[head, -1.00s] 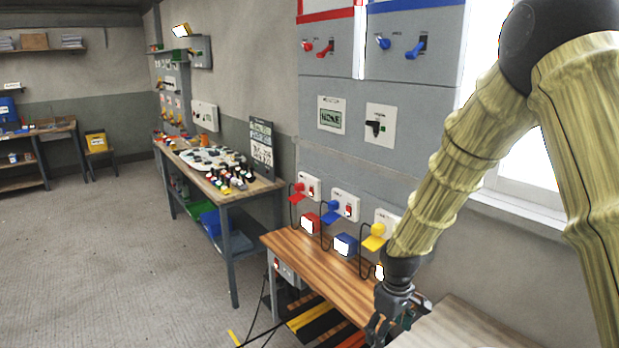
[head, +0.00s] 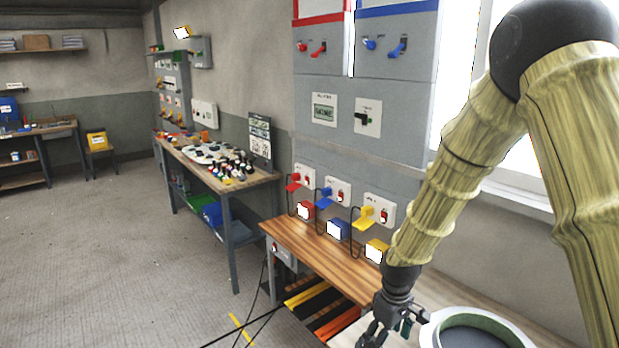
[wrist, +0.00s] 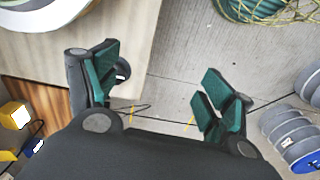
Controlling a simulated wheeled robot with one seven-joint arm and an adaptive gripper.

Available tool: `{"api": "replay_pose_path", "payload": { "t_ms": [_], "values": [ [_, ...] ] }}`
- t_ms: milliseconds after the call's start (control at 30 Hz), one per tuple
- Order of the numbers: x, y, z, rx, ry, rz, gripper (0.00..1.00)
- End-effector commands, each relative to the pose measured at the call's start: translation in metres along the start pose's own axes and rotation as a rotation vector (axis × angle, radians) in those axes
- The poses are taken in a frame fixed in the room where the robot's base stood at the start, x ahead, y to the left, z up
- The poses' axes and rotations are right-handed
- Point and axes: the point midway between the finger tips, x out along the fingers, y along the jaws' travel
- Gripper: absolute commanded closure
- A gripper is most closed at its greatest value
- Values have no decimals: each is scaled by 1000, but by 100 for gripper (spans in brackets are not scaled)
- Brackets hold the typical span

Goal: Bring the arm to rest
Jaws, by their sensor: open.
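My gripper (head: 385,330) hangs pointing down at the lower right of the head view, by the near end of the wooden bench. In the wrist view my gripper (wrist: 165,95) has its two green-padded fingers spread wide apart. Nothing is between them except grey floor seen below and a bench edge at the left. My arm, in a yellow-green sleeve, reaches down from the upper right of the head view and is bent at the elbow.
A wooden bench (head: 312,258) carries red, blue and yellow boxes. A pale table with a round green-rimmed mould (head: 430,330) stands close right of the gripper. Grey drum-like rolls (wrist: 292,130) and a netted green object (wrist: 262,8) stand on the floor. Open floor (head: 110,240) lies left.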

Motion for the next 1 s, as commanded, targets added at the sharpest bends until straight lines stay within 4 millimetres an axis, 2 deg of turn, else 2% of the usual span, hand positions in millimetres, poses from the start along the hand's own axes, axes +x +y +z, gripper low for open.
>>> {"api": "replay_pose_path", "payload": {
  "t_ms": [33,267,367,467,700,800,1000],
  "values": [
    [12,-4,2,5,-1,-4,19],
    [62,-19,22,60,8,-22,19],
    [90,-27,36,96,10,-31,19],
    [127,-38,53,142,12,-43,19],
    [227,-80,121,296,15,-62,19],
    [262,-97,153,365,14,-61,19],
    [318,-133,221,495,7,-47,19]
  ]
}}
